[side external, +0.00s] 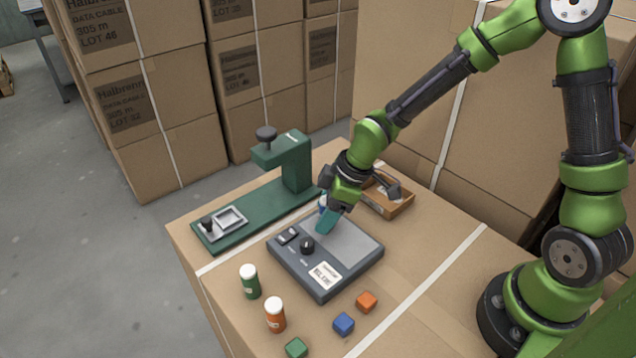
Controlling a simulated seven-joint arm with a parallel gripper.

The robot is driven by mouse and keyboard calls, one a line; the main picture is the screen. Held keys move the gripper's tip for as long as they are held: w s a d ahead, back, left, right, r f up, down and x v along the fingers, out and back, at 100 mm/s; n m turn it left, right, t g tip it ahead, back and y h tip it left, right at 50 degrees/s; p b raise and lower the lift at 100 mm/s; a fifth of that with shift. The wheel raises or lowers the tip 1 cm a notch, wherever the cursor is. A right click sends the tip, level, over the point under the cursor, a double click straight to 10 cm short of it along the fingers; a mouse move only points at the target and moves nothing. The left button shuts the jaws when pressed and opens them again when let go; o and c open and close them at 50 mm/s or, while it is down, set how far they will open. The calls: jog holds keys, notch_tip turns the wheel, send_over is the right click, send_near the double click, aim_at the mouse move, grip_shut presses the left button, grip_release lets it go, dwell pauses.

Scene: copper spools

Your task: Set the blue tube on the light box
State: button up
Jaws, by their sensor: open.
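The light box is a dark grey unit with a paler flat panel (350,243), a knob, a switch and a white label. It lies on the carton top in the side external view. My gripper (327,220) is open, pointing down over the back left edge of the light box. A small part of the blue tube (322,203), with a white cap, shows just behind the gripper's teal finger. Most of the tube is hidden, so I cannot tell whether it stands on the panel or behind it, or whether it is between the fingers.
A green press (292,165) with a long base stands at the back left. A wooden tray (388,205) holding a dark object is behind right. A green tube (249,281), an orange tube (275,314) and small blue (343,324), orange (366,301) and green (296,348) cubes lie in front.

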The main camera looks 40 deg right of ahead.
jog(key=shift+r, duration=0.1)
jog(key=v, duration=1.2)
jog(key=s+d+r+m+t+h, duration=0.1)
jog(key=s+d+r+m+t, duration=0.3)
jog(key=s+r+m, duration=0.4)
jog(key=shift+s+d+r+m, duration=0.3)
jog(key=shift+s+d+m, duration=0.4)
jog(key=shift+s+m, duration=1.6)
jog(key=shift+w, duration=0.2)
jog(key=shift+o, duration=0.3)
